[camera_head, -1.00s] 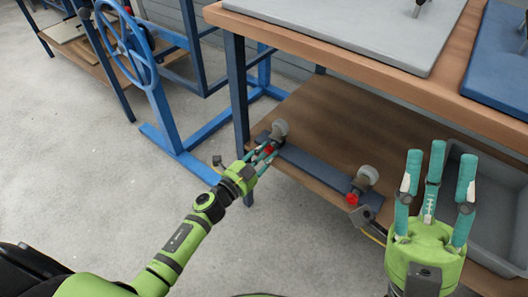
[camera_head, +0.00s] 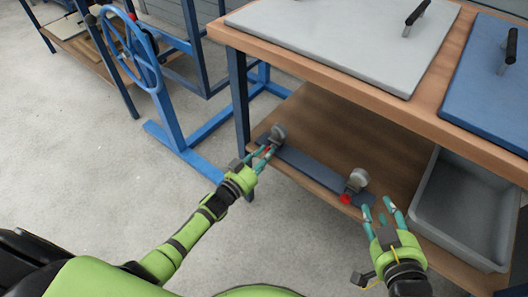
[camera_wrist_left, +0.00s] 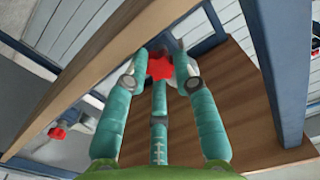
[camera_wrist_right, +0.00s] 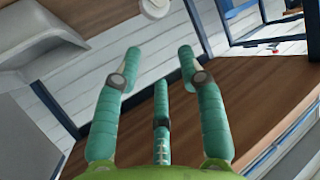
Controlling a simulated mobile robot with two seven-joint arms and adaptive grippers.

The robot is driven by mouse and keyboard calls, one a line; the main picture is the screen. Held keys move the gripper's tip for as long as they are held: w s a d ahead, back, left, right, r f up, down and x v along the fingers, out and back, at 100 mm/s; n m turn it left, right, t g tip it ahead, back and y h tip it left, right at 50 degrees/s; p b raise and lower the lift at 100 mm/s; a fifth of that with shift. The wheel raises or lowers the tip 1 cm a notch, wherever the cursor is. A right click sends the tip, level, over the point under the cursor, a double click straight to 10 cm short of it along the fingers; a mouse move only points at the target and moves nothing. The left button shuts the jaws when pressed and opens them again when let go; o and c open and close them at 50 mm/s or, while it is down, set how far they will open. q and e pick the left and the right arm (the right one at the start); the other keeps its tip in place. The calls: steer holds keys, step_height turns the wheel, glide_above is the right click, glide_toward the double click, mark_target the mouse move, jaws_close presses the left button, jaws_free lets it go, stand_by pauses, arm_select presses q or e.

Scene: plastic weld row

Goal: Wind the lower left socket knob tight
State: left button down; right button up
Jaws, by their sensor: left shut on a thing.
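The lower left socket (camera_head: 278,134) is a grey round fitting at the left end of a dark bar on the lower shelf. Its red knob (camera_wrist_left: 160,67) sits between the fingertips of my left gripper (camera_head: 264,156), which is shut on it. In the head view the fingers mostly hide this knob. My right gripper (camera_head: 377,212) is open and empty, just in front of the right socket (camera_head: 357,179) and its red knob (camera_head: 345,199). In the right wrist view the right gripper (camera_wrist_right: 158,70) has spread fingers with nothing between them.
The dark bar (camera_head: 315,166) runs along the lower shelf (camera_head: 335,125). A grey bin (camera_head: 480,205) stands at the right. The wooden table top (camera_head: 330,70) overhangs the shelf, with a table leg (camera_head: 240,100) at left. A blue wheel stand (camera_head: 165,115) stands further left.

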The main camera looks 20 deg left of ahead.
arm_select(q)
steer(key=shift+w+d+r+n+p, duration=0.1)
steer(key=shift+r+n+p, duration=0.15)
steer(key=shift+n, duration=0.8)
steer(key=shift+w+r+n+p, duration=0.15)
steer(key=shift+n+p, duration=0.2)
steer(key=shift+n, duration=0.7)
arm_select(e)
steer(key=s+d+f+g+h, duration=0.1)
steer(key=s+d+f+g, duration=0.2)
steer(key=s+f+g, duration=0.2)
steer(key=shift+s+d+f+m+h, duration=0.3)
steer(key=shift+s+f+m+h, duration=0.15)
steer(key=shift+f, duration=0.65)
arm_select(q)
steer(key=c, duration=1.3)
jaws_free()
steer(key=shift+o, duration=0.2)
steer(key=shift+s, duration=0.1)
arm_select(e)
steer(key=shift+s, duration=0.1)
arm_select(q)
steer(key=shift+s+f, duration=0.1)
steer(key=shift+f, duration=0.1)
steer(key=shift+s, duration=0.1)
steer(key=v, duration=1.1)
steer(key=shift+s+a, duration=0.25)
steer(key=shift+s, duration=0.1)
